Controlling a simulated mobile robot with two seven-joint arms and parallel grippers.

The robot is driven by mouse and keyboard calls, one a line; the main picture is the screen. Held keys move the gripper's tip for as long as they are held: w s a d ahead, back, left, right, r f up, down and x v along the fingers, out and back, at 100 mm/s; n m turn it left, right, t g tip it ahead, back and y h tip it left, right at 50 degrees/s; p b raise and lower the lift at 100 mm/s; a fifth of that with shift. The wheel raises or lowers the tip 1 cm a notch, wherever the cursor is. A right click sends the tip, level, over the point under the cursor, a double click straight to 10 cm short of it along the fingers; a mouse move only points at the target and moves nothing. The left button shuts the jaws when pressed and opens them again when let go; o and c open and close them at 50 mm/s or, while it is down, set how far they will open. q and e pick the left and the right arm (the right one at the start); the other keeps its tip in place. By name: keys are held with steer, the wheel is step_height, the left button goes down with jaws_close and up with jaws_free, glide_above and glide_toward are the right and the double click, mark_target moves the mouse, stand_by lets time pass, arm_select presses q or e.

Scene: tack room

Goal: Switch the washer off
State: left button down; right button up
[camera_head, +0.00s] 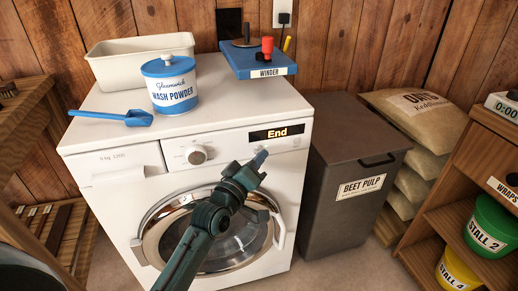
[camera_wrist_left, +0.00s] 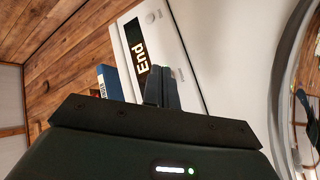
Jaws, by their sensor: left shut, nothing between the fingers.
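The white washer (camera_head: 110,143) stands against the wood wall with its round door (camera_head: 160,240) closed. Its display (camera_head: 276,133) reads "End", and it shows in the wrist view (camera_wrist_left: 138,46) too. In the wrist view the shut fingers (camera_wrist_left: 162,86) point at the panel beside small buttons and a small green light. I cannot tell whether the tips touch a button. My right gripper is not in view.
A wash powder tub (camera_head: 170,90), a blue scoop (camera_head: 125,118), a cream bin (camera_head: 130,58) and a blue winder board (camera_head: 255,62) rest on the washer. A brown beet pulp bin (camera_head: 345,150) stands close on the right. A wooden shelf (camera_head: 470,180) is farther right.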

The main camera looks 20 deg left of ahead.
arm_select(q)
steer(key=shift+w+a, duration=0.1)
stand_by(0.5)
steer(key=shift+w+a, duration=0.15)
steer(key=shift+w, duration=0.1)
steer(key=shift+w+a, duration=0.1)
steer(key=shift+w, duration=0.05)
stand_by(0.5)
steer(key=shift+s+d+p, duration=0.35)
steer(key=shift+s+p, duration=0.15)
steer(key=shift+p, duration=0.2)
